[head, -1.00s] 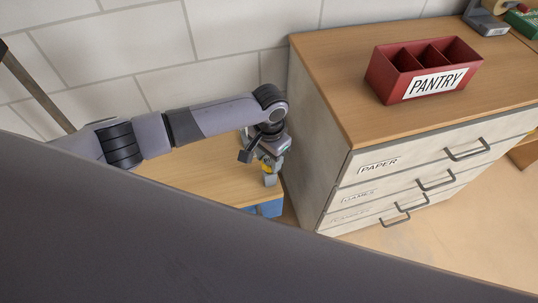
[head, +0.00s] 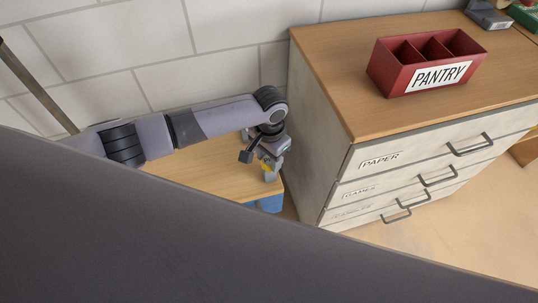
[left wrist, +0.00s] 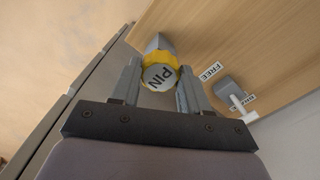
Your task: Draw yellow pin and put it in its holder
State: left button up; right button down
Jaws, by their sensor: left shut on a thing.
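The yellow pin (left wrist: 157,60) has a round knob with a grey face marked PIN. In the left wrist view it sits between the two fingers of my left gripper (left wrist: 160,84), which is shut on it. A grey block (left wrist: 160,42) stands right behind the knob. In the head view my left gripper (head: 268,163) is over the low wooden table and covers most of the yellow pin (head: 265,167). I cannot tell which part is the holder. My right gripper is not in view.
A label FREE (left wrist: 210,71) and a grey piece with a white peg (left wrist: 230,92) are on the low table (head: 205,170). A drawer cabinet (head: 323,130) stands close on the right, with a red PANTRY box (head: 392,77) on top. A wall is behind.

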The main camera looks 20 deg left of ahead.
pick_arm(q)
jog(key=o, duration=1.2)
jog(key=shift+o, duration=0.2)
jog(key=shift+r+p, duration=0.45)
jog(key=shift+r, duration=3.1)
jog(key=shift+d, duration=0.1)
